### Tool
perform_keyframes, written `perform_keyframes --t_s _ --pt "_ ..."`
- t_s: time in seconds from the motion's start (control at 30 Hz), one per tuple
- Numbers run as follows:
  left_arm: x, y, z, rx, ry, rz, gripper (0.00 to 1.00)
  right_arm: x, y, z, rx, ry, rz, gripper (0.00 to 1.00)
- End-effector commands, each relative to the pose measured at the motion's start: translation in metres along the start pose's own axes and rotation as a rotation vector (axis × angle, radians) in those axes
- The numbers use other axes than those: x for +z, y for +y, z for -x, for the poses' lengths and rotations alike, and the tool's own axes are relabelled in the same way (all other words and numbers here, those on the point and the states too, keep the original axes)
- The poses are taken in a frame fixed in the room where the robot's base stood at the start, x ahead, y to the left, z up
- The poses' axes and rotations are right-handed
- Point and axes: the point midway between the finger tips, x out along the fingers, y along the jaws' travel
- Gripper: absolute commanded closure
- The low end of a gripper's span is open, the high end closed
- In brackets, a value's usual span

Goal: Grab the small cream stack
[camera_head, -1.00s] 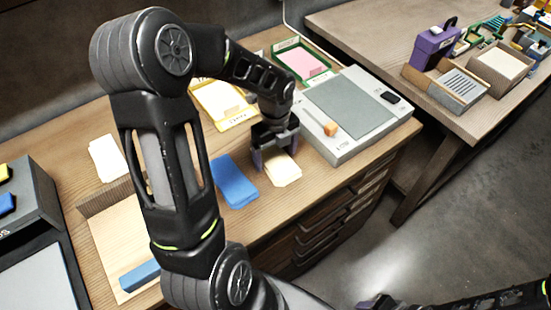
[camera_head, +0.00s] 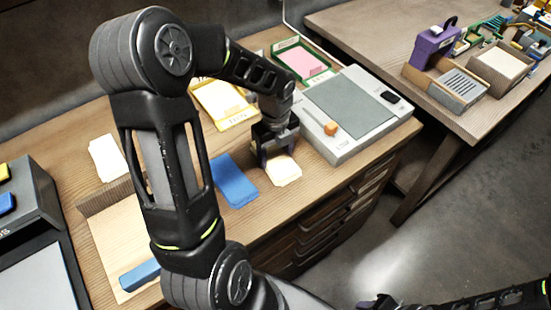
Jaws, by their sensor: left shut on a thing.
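The small cream stack (camera_head: 284,172) lies on the wooden table, right of a blue stack. My left gripper (camera_head: 276,154) reaches down over its far edge. The gripper is shut on the cream stack, and the stack's near part sticks out toward the table's front edge. The gripper's body hides the far part of the stack. Part of my right arm (camera_head: 440,303) shows at the bottom right, but whether its gripper is open or shut does not show.
The blue stack (camera_head: 234,181) lies close to the left. A grey board device (camera_head: 355,112) stands to the right. A yellow tray (camera_head: 224,101) and a green tray (camera_head: 302,61) with pink sheets lie behind. A white stack (camera_head: 107,157) is at the left.

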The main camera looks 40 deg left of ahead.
Motion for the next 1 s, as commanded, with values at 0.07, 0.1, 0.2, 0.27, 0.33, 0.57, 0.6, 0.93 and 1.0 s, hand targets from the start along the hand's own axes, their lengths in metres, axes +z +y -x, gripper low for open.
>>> perform_keyframes --t_s 0.07,0.1,0.2,0.27,0.33,0.57,0.6,0.93,1.0 --pt "0.000 0.000 0.000 0.000 0.000 0.000 0.63 0.000 0.000 0.000 0.000 0.000 0.000 0.64" --pt "0.000 0.000 0.000 0.000 0.000 0.000 0.67 0.000 0.000 0.000 0.000 0.000 0.000 0.64" --pt "0.000 0.000 0.000 0.000 0.000 0.000 0.75 0.000 0.000 0.000 0.000 0.000 0.000 0.64" --pt "0.000 0.000 0.000 0.000 0.000 0.000 0.80 0.000 0.000 0.000 0.000 0.000 0.000 0.64" --pt "0.000 0.000 0.000 -0.001 0.000 0.000 0.82 0.000 0.000 0.000 0.000 0.000 0.000 0.64" --pt "0.000 0.000 0.002 -0.001 -0.001 0.000 0.82 0.000 0.000 0.000 0.000 0.000 0.000 0.64" --pt "0.000 -0.001 0.004 -0.002 -0.001 0.000 0.82 0.000 0.000 0.000 0.000 0.000 0.000 0.64" --pt "0.001 -0.001 0.056 -0.005 -0.004 0.000 0.82 0.000 0.001 -0.003 0.000 0.000 0.000 0.64" --pt "0.001 -0.001 0.070 -0.005 -0.003 0.000 0.82 0.000 0.001 -0.003 0.000 0.000 0.000 0.64"
